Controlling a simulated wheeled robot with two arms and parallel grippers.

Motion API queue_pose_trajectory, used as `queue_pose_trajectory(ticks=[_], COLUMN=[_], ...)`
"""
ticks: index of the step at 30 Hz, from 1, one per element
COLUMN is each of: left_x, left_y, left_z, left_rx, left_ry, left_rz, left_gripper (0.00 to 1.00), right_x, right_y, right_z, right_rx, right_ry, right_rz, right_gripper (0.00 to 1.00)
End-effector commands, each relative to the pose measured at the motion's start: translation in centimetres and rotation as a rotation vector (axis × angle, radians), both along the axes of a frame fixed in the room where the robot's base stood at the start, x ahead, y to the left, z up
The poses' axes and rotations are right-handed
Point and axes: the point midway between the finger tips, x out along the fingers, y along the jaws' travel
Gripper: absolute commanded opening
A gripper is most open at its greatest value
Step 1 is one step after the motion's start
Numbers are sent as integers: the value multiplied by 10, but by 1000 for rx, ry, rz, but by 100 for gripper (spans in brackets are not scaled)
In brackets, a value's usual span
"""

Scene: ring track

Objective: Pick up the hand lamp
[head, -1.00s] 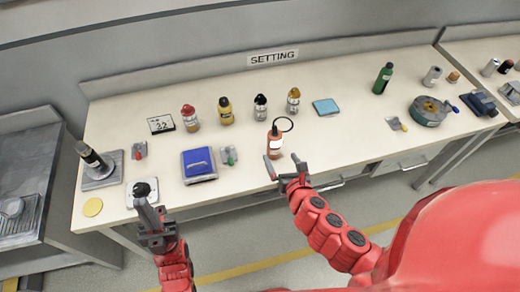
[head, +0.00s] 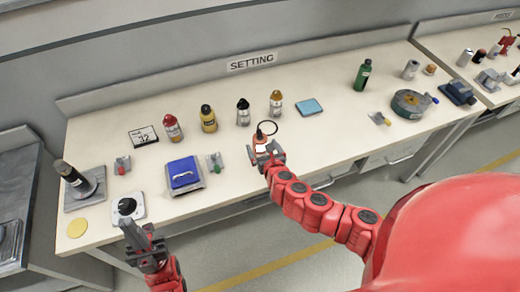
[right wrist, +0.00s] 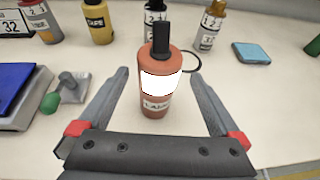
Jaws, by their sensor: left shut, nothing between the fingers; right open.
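The hand lamp is an orange-red cylinder with a white label, a dark top and a black ring beside it. It stands upright on the bench, in the head view (head: 261,138) and in the right wrist view (right wrist: 155,100). My right gripper (head: 264,152) is open, with one finger on each side of the lamp; visible gaps separate the fingers from it in the right wrist view (right wrist: 160,78). In the head view the gripper partly hides the lamp's lower part. My left gripper (head: 133,236) is shut and empty at the bench's front left edge.
Several bottles (head: 209,119) stand behind the lamp. A blue-topped scale (head: 183,174) and a small green-knobbed clamp (head: 214,162) lie left of it. A light-blue pad (head: 309,107) is to the right. The bench (head: 330,140) is clear just right of the lamp.

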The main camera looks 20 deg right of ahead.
Motion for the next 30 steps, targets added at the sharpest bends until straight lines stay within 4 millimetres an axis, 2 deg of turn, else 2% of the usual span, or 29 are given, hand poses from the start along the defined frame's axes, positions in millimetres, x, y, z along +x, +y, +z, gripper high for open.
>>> queue_pose_trajectory(ticks=[7, 13, 18, 28, 29, 30], left_x=[0, 0, 0, 0, 0, 0], left_y=[0, 0, 0, 0, 0, 0], left_z=[5, 17, 18, 18, 18, 18], left_rx=[0, 0, 0, 0, 0, 0], left_ry=[0, 0, 0, 0, 0, 0], left_rz=[0, 0, 0, 0, 0, 0], left_gripper=[0, 0, 0, 0, 0, 0], right_x=[12, 36, 50, 53, 53, 53], right_y=[0, 0, -1, 0, -1, -1], right_z=[-1, -6, -13, -17, -17, -17], right_rx=[1, 2, 2, 0, -1, 0], right_ry=[0, 2, -2, 0, 0, 1], right_rz=[-2, -3, -2, 1, 1, 1], right_gripper=[99, 99, 99, 99, 97, 90])
